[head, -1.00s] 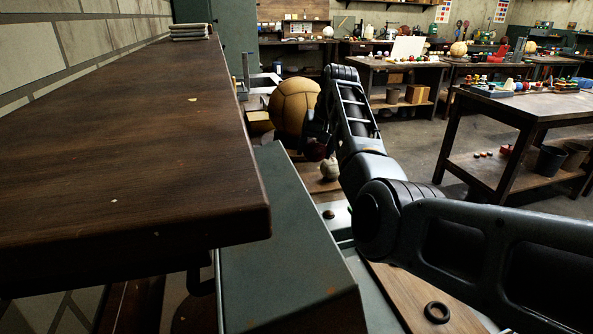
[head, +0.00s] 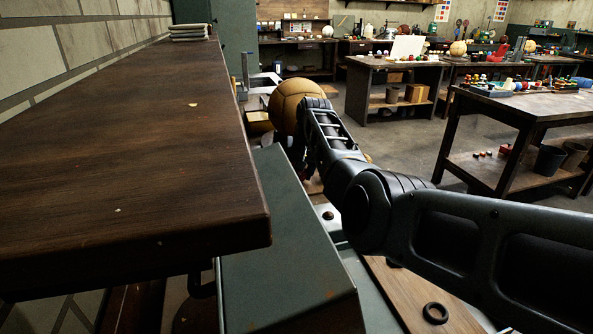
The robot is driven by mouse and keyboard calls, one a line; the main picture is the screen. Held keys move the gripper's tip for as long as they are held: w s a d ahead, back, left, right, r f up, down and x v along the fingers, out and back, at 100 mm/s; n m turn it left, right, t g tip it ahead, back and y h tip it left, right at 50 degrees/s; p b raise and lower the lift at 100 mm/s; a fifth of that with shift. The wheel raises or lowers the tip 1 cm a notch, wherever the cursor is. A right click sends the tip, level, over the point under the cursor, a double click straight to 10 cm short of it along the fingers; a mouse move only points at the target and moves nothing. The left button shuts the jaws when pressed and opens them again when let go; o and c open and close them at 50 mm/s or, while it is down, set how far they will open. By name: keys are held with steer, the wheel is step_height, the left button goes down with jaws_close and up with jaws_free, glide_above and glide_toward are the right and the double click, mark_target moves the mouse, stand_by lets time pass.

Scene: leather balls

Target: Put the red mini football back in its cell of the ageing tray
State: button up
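My gripper (head: 296,150) is a small dark shape at the far end of my arm, just below a large tan leather ball (head: 292,102). Its fingers are too dark and too covered by my arm to show whether they are open or shut. I cannot make out the red mini football now; the gripper or arm may cover it. No tray cells can be made out. A bit of brown wooden surface (head: 314,186) shows beneath the gripper, mostly hidden by my arm.
A long dark wooden bench (head: 130,130) fills the left, with a grey-green box-like surface (head: 285,245) beside it. A workbench (head: 520,108) with small coloured items stands at the right. Open floor (head: 425,140) lies between the benches.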

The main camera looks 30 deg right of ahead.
steer(key=shift+f, duration=0.25)
steer(key=o, duration=1.2)
steer(key=shift+r, duration=0.1)
steer(key=shift+r, duration=0.35)
steer(key=v, duration=1.1)
steer(key=shift+s+r, duration=0.15)
steer(key=shift+r, duration=0.2)
